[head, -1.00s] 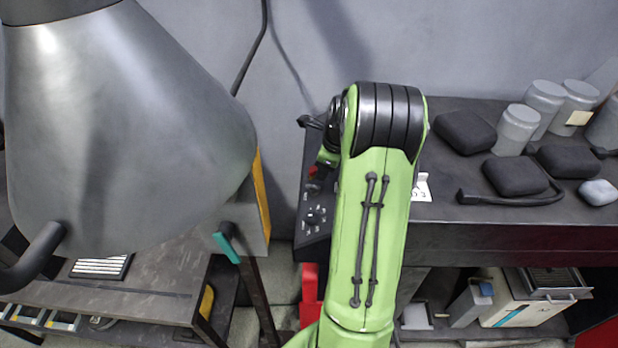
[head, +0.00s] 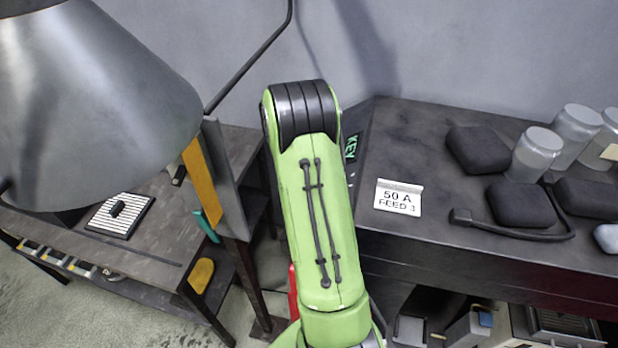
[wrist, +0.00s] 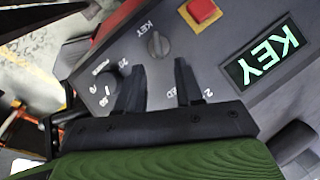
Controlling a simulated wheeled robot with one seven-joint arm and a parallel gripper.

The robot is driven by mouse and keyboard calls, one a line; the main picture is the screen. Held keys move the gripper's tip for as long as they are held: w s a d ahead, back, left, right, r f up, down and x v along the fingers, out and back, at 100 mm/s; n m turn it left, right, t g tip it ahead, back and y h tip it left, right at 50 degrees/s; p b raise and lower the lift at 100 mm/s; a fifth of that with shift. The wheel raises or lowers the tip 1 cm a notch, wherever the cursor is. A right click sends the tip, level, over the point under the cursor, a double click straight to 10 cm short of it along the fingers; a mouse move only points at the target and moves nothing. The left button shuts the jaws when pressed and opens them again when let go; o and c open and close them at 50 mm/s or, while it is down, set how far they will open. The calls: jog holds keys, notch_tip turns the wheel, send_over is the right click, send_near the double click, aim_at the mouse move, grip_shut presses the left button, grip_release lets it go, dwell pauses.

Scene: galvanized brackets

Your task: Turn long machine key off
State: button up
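The key switch (wrist: 158,44), a grey knob beside a printed KEY label, sits on the dark control panel in the wrist view. A lit green KEY display (wrist: 268,57) is to its right; it also shows in the head view (head: 351,147). My gripper (wrist: 160,68) is open, its two black fingers apart with nothing between them. The key switch appears just beyond the gap between the fingertips, and I see no contact. In the head view my green arm hides the gripper and the switch.
A red button (wrist: 203,10) on a yellow plate is close to the key switch. A round dial (wrist: 105,89) is left of the fingers. A 50 A sign (head: 398,197), black pads and grey jars (head: 535,155) stand on the bench. A large grey lamp-like hood (head: 90,90) is at left.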

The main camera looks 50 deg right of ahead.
jog(key=x, duration=0.5)
jog(key=shift+f, duration=0.1)
jog(key=shift+c, duration=0.3)
jog(key=shift+w, duration=0.1)
grip_shut()
